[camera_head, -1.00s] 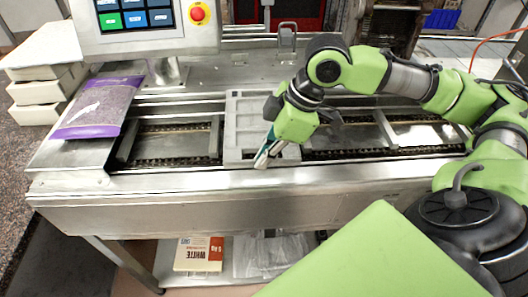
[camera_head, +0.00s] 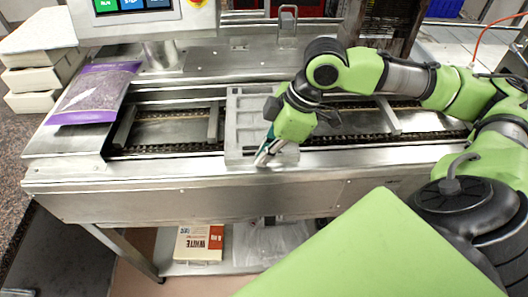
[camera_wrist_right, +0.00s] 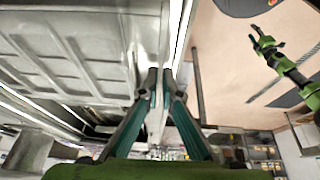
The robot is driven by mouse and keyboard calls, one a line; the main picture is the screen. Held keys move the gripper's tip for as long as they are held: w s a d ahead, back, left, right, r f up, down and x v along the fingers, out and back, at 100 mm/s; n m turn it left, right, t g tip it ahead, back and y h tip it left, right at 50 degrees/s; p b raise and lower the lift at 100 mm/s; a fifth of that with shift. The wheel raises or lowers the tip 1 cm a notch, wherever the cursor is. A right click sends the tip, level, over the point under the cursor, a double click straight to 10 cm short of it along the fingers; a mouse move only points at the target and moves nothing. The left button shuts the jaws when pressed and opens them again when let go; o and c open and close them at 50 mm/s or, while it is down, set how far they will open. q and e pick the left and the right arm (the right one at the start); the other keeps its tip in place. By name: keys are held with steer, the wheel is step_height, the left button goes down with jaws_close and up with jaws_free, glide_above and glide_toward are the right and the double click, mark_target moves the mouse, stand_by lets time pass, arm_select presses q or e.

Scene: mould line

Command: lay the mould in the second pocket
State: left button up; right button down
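The mould (camera_head: 233,131) is a grey rectangular plate with shallow cavities. In the head view it is at the middle of the conveyor, its near edge overlapping the front rail. Whether it rests on the chains or hangs just above them I cannot tell. My right gripper (camera_head: 264,158) is at its near edge, fingers pointing down. In the right wrist view the mould (camera_wrist_right: 75,45) fills the upper left, and the gripper (camera_wrist_right: 158,75) is nearly closed with the rim between its fingertips. A small green and black arm (camera_wrist_right: 285,70), probably my left, shows there; its gripper state is unclear.
The conveyor (camera_head: 165,172) has cross bars dividing it into pockets; one bar (camera_head: 213,123) stands just left of the mould, another (camera_head: 388,115) further right. Open pockets lie on both sides. A purple bag (camera_head: 97,92) lies at the left end. A control panel (camera_head: 140,25) stands behind.

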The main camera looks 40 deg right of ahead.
steer(key=c, duration=2.2)
jaws_free()
steer(key=v, duration=1.2)
